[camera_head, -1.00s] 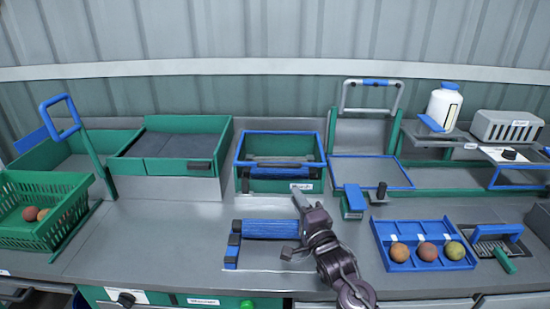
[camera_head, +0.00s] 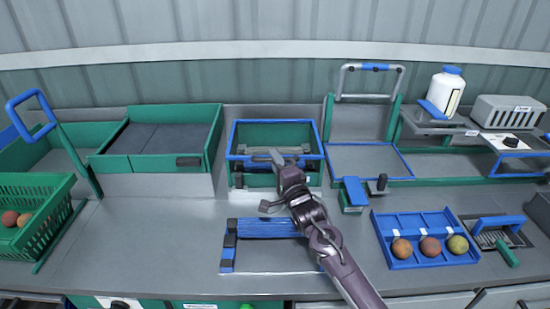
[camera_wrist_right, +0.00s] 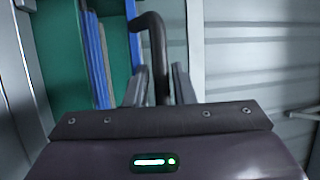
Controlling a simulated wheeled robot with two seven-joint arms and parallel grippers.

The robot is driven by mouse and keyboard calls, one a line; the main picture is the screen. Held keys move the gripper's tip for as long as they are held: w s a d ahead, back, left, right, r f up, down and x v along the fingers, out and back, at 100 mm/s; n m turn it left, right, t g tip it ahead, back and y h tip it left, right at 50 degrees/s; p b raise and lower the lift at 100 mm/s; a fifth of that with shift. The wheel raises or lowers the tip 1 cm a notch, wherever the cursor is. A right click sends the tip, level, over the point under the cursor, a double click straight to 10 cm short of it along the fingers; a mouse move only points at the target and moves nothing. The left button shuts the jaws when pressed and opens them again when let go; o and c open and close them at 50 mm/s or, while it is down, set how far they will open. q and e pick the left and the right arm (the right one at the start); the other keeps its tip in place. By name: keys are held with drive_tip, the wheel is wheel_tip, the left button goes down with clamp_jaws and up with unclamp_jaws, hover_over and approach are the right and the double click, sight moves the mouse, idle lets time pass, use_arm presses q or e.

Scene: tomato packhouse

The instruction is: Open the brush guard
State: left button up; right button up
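The brush guard is a blue-edged frame (camera_head: 238,135) on a green box at the back middle of the bench, with a dark handle bar across its front. In the right wrist view the black bent handle (camera_wrist_right: 158,55) stands between my two fingertips, beside the blue frame edge (camera_wrist_right: 133,30). My right gripper (camera_head: 281,161) is at the box front, over the handle, and hides part of it. Its fingers (camera_wrist_right: 158,88) are apart on both sides of the handle, with no clear contact. My left gripper is not in view.
A blue tray (camera_head: 390,222) with three round fruits is to the right, near a blue-topped block (camera_head: 354,192). Green bins and a crate (camera_head: 50,215) stand left. The bench at left middle is clear.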

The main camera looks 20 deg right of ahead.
drive_tip(key=shift+w+r, duration=0.15)
drive_tip(key=shift+w, duration=0.05)
drive_tip(key=c, duration=0.5)
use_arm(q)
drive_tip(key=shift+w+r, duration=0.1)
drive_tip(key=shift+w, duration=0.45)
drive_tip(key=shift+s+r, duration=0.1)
